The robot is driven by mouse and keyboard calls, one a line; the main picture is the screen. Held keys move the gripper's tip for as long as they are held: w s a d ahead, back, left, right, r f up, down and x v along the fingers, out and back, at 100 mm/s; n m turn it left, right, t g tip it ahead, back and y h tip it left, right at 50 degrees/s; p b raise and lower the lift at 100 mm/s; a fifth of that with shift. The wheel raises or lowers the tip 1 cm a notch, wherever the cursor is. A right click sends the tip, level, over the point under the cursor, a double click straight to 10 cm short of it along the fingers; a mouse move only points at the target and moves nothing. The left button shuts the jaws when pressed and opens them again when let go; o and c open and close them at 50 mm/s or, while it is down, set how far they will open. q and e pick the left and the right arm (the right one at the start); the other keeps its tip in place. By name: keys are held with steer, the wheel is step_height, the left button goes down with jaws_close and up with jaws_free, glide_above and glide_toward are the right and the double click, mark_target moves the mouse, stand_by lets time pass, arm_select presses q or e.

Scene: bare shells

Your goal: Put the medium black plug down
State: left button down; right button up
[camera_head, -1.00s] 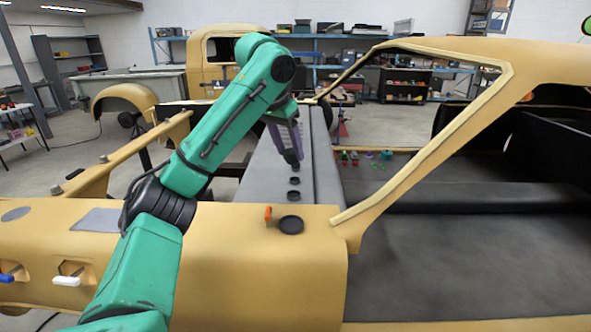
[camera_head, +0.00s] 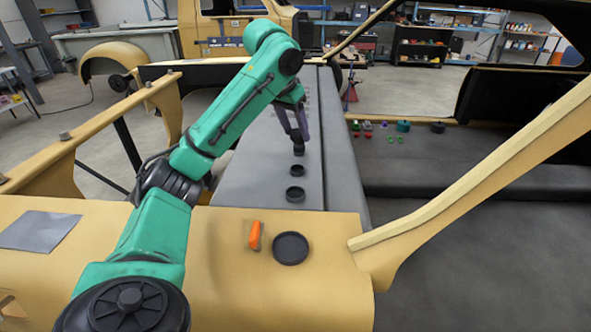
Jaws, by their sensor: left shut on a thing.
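My left gripper (camera_head: 297,139) reaches over the long grey panel (camera_head: 256,165) from the left. It is shut on a small dark piece at its tips, which looks like the black plug (camera_head: 299,151). The plug is just above or touching the panel; I cannot tell which. Two round black plugs lie on the panel nearer to me, a smaller one (camera_head: 297,171) and a slightly larger one (camera_head: 295,194). My right gripper is not in view.
A large black round cap (camera_head: 290,248) and an orange piece (camera_head: 254,236) sit on the yellow body panel (camera_head: 225,275). Small coloured parts (camera_head: 384,125) lie on a ledge at the right. A yellow pillar (camera_head: 480,180) slants across the right side.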

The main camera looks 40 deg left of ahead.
arm_select(q)
steer(key=f, duration=0.4)
steer(key=a+f, duration=0.1)
steer(key=f, duration=0.1)
steer(key=shift+w+f, duration=0.3)
steer(key=shift+w, duration=0.05)
steer(key=shift+s+d+f+b, duration=0.1)
steer(key=shift+d+f+b, duration=0.05)
steer(key=shift+f, duration=0.45)
steer(key=shift+s+d+f+b, duration=0.1)
steer(key=shift+f+b, duration=0.05)
steer(key=shift+f, duration=0.5)
steer(key=shift+c, duration=1.4)
jaws_free()
steer(key=shift+w, duration=0.1)
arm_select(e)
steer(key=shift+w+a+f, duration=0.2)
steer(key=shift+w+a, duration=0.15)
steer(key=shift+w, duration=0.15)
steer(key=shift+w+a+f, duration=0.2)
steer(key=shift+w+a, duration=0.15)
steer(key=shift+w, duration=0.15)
arm_select(q)
steer(key=shift+r, duration=0.3)
steer(key=v, duration=1.1)
steer(key=shift+r+p, duration=0.2)
steer(key=shift+p, duration=0.2)
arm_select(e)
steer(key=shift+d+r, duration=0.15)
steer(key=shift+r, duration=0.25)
